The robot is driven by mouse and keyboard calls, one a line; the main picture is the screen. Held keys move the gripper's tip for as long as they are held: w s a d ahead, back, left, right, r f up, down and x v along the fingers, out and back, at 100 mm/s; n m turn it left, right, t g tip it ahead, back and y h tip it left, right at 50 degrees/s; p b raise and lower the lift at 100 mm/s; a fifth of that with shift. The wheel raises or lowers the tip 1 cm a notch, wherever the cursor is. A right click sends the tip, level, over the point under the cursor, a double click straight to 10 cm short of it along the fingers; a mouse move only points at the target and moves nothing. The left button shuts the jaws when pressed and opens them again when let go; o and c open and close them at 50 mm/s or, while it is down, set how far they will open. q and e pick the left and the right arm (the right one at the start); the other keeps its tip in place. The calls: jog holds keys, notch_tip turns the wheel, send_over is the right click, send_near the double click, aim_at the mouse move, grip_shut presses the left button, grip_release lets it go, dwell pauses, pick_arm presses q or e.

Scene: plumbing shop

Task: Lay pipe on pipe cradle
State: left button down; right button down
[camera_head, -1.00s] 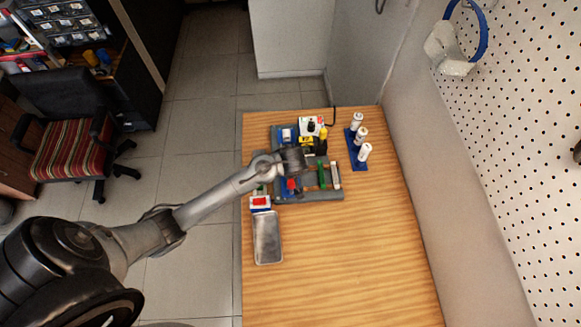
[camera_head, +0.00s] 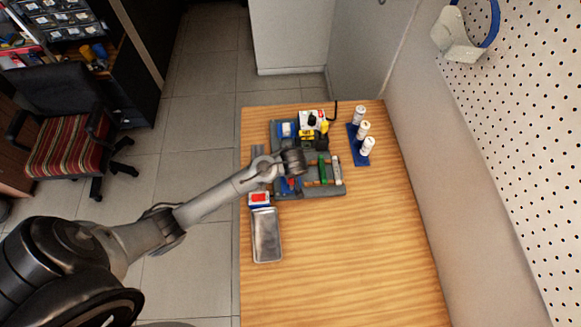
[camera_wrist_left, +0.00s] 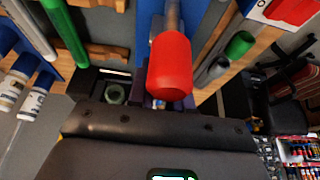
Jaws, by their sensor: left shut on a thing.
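My left gripper (camera_head: 294,172) hangs over the grey tool tray (camera_head: 325,193). In the left wrist view a red-ended grey rod (camera_wrist_left: 170,65) stands out in front of the gripper (camera_wrist_left: 165,100). A green pipe (camera_head: 322,170) and a pale grey pipe (camera_head: 336,171) lie side by side on wooden supports, right of the gripper. The wrist view shows them at its left, the green pipe (camera_wrist_left: 64,30) nearer. Another grey pipe (camera_wrist_left: 206,74) and green pipe (camera_wrist_left: 240,44) show at its right. My right gripper is not in view.
White bottles (camera_head: 363,131) stand in a blue holder at the right. A red-and-white box (camera_head: 259,199) and a metal tray (camera_head: 266,236) sit at the left edge. A yellow-and-black item (camera_head: 308,132) is behind the gripper. The front of the wooden table (camera_head: 345,270) is clear.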

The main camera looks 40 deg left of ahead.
pick_arm(q)
jog(key=c, duration=1)
grip_release()
jog(key=shift+o, duration=0.2)
jog(key=v, duration=1)
jog(key=shift+s+r, duration=0.1)
jog(key=shift+r, duration=0.1)
jog(key=s+d+g+h+p, duration=0.3)
jog(key=s+p, duration=0.5)
jog(key=s, duration=0.8)
notch_tip(320, 180, up, 11)
jog(key=s+d+m+t+p, duration=0.2)
jog(key=m+t, duration=0.1)
jog(key=m, duration=0.8)
jog(key=shift+s+f+t, duration=0.2)
jog(key=shift+s+t, duration=0.05)
jog(key=shift+t, duration=0.05)
